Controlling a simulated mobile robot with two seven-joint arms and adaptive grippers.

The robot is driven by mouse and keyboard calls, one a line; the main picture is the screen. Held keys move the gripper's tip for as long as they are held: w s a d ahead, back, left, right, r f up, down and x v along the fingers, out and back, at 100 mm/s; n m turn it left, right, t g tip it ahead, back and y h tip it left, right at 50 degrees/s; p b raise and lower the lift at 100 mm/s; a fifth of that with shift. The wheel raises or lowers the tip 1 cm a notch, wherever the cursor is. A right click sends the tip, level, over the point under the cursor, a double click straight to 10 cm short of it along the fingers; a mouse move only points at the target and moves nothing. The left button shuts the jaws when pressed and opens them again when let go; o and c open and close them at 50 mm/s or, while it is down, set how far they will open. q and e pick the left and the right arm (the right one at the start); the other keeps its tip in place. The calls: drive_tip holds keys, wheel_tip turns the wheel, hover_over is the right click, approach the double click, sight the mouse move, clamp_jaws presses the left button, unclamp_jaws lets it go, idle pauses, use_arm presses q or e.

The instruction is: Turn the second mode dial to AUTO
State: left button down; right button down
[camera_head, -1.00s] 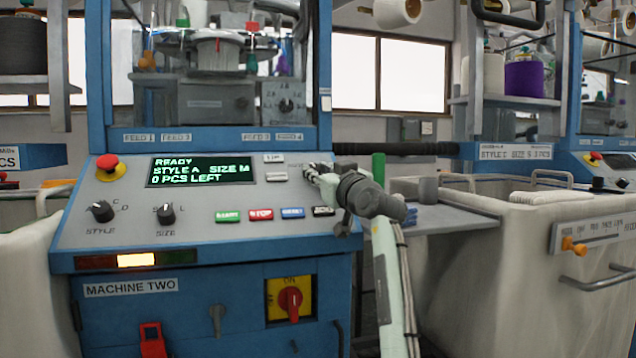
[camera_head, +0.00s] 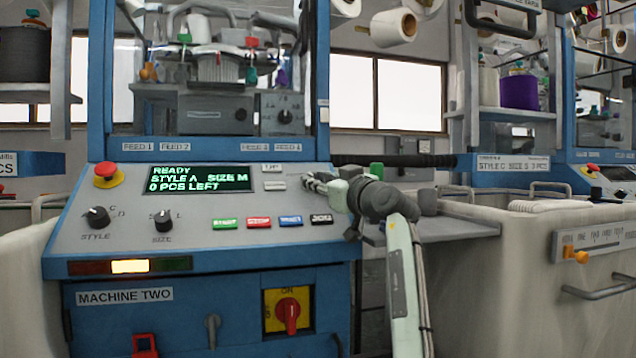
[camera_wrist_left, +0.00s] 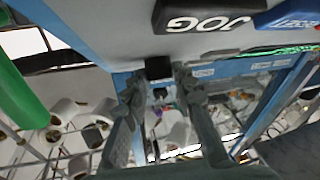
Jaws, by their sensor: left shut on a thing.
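The panel (camera_head: 180,210) of MACHINE TWO carries a dark knob, the mode dial (camera_wrist_left: 158,68), which shows between my left fingertips in the left wrist view. My left gripper (camera_head: 312,184) is at the panel's upper right, right of the display. It also shows in the left wrist view (camera_wrist_left: 160,78), shut on the knob. In the head view the gripper covers the dial, and I cannot read its labels or pointer. The display (camera_head: 200,178) reads READY, STYLE A, SIZE M, 0 PCS LEFT. My right gripper is not in view.
The style dial (camera_head: 97,216) and size dial (camera_head: 163,220) are at the panel's left. A row of push buttons, including a black one (camera_head: 321,219), lies below my gripper. A red stop button (camera_head: 106,174) is at the upper left. A pale bin (camera_head: 520,270) stands at right.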

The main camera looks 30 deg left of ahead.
use_arm(q)
drive_tip(key=c, duration=1.2)
unclamp_jaws()
drive_tip(key=v, duration=1.2)
